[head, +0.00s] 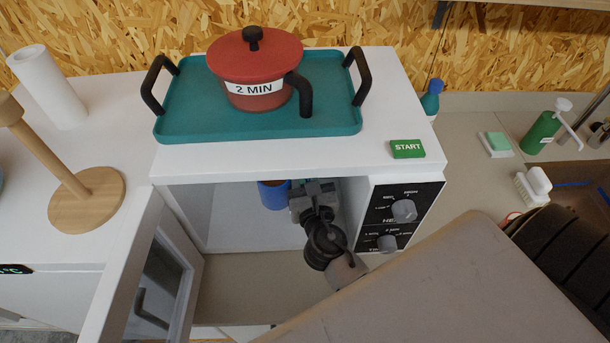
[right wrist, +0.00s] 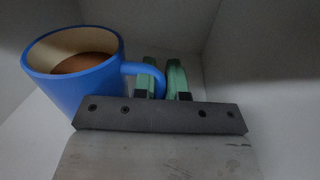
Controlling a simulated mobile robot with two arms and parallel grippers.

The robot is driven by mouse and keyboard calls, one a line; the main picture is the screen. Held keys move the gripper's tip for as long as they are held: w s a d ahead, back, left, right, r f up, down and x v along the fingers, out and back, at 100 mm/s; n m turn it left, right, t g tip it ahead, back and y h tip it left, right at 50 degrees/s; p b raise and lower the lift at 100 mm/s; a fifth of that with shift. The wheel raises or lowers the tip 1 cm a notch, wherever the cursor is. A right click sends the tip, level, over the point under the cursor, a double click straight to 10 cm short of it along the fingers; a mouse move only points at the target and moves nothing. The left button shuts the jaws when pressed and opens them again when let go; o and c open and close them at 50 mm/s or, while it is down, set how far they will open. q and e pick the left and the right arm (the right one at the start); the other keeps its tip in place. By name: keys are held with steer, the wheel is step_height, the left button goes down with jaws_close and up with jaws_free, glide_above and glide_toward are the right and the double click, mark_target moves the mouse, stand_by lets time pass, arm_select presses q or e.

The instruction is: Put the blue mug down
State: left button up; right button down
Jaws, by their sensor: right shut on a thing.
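The blue mug (head: 272,196) is inside the open white microwave, partly hidden by the cavity's top edge and my right gripper. In the right wrist view the mug (right wrist: 88,82) shows a cream inside and brown contents. My right gripper (right wrist: 163,82) has green fingers shut on the mug's handle, at the mug's right side. In the head view the right gripper (head: 297,194) reaches into the cavity from the front. I cannot tell whether the mug's base touches the cavity floor. My left gripper is not in view.
The microwave door (head: 160,275) stands open at the left. The control panel (head: 401,213) is close right of my arm. On top are a teal tray (head: 185,105), a red pot (head: 258,75) marked "2 MIN" and a green START button (head: 407,149). The cavity's left part (head: 225,215) is free.

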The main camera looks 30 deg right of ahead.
steer(key=shift+w+d+r, duration=0.1)
steer(key=shift+w+d, duration=0.05)
steer(key=shift+w, duration=0.35)
steer(key=shift+w+f, duration=0.1)
steer(key=shift+f, duration=0.2)
steer(key=shift+f+b, duration=0.65)
steer(key=shift+f, duration=0.9)
steer(key=shift+f, duration=0.1)
steer(key=c, duration=1.6)
jaws_free()
steer(key=shift+f, duration=0.15)
steer(key=shift+c, duration=0.2)
steer(key=o, duration=0.5)
steer(key=shift+c, duration=0.2)
